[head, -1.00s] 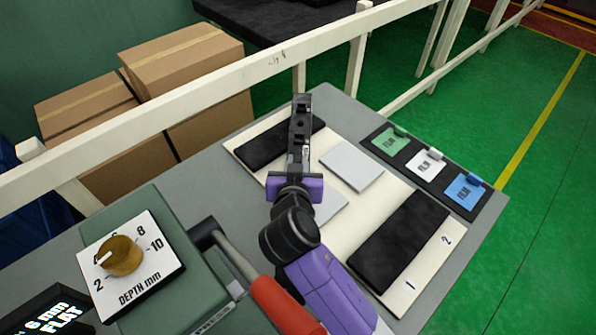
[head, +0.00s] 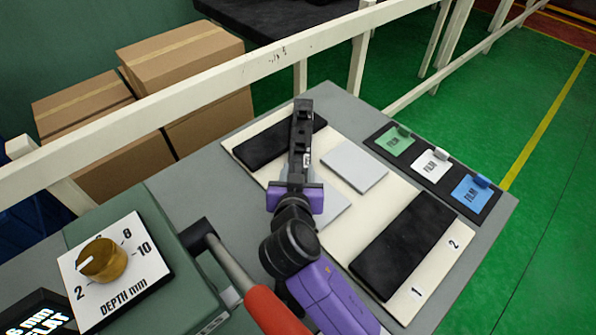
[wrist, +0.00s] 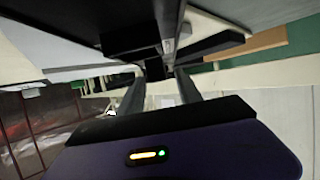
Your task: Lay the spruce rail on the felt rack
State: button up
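My gripper (head: 301,112) reaches over the pale board, its dark fingers pointing away from me beside the far black strip. In the wrist view its two fingers (wrist: 158,80) run forward from the purple body to dark shapes. Whether they are apart or closed on something is unclear. The pale board (head: 335,228) with two black felt-like strips may be the felt rack. The near strip (head: 405,245) has the labels 1 and 2 beside it. The far strip (head: 262,147) lies partly behind my gripper. I cannot pick out a spruce rail with certainty.
Two grey plates (head: 353,166) lie on the board, one partly hidden by my arm. Green, white and blue film cards (head: 435,166) stand at right. A green machine with a depth dial (head: 102,260) and red-handled lever (head: 272,308) is at left. A cream railing (head: 250,65) runs behind.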

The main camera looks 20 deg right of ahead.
jog(key=shift+r, duration=0.1)
jog(key=shift+s+r, duration=0.1)
jog(key=shift+r, duration=0.05)
jog(key=b+v, duration=0.1)
jog(key=v, duration=1.1)
jog(key=shift+a, duration=0.1)
